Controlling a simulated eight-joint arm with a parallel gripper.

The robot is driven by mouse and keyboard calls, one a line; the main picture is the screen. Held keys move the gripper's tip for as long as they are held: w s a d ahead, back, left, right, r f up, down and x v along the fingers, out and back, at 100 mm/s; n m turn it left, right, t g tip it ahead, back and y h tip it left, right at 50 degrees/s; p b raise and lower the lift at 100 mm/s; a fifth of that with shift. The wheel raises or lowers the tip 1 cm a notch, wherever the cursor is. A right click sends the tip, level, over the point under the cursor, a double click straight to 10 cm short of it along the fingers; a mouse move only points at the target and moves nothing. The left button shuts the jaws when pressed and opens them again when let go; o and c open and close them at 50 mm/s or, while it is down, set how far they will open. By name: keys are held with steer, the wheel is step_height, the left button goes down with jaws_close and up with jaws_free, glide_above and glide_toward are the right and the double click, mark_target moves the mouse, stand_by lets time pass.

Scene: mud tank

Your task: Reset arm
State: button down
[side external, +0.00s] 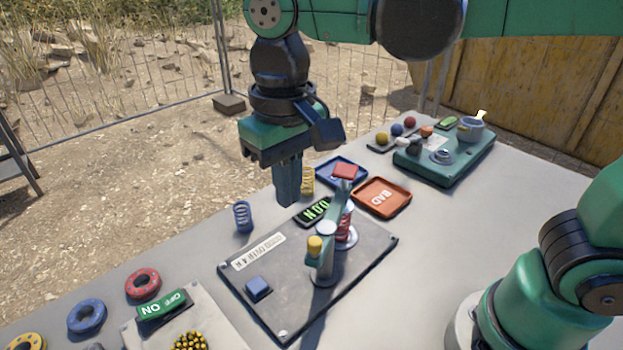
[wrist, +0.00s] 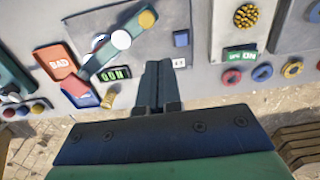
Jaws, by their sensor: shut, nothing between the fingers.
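My gripper (side external: 287,190) hangs pointing down above the far edge of the table, between the blue spring and the yellow spring in the picture. Its fingers are together with nothing between them; in the wrist view the closed fingertips (wrist: 157,68) reach toward the dark test plate (wrist: 210,57). The dark test plate (side external: 262,306) carries a blue button (side external: 257,288), a lever with a yellow knob (side external: 315,244), a red spring (side external: 344,228) and a small display (side external: 313,211) with green characters.
A blue spring (side external: 242,216) and a yellow spring (side external: 308,180) stand near the gripper. A blue tray (side external: 330,168) and an orange tray marked BAD (side external: 381,197) lie behind the plate. A green console (side external: 444,158) stands at the back right. Coloured rings (side external: 143,283) lie front left.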

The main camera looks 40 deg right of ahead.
mark_target(332, 213)
step_height(332, 213, down, 6)
steer(key=shift+s+d, duration=0.2)
steer(key=shift+s, duration=0.15)
steer(key=shift+f, duration=0.1)
step_height(332, 213, up, 7)
step_height(332, 213, down, 7)
steer(key=w, duration=0.1)
steer(key=w+d, duration=0.2)
steer(key=shift+w+d, duration=0.25)
steer(key=shift+w, duration=0.1)
stand_by(0.9)
stand_by(0.6)
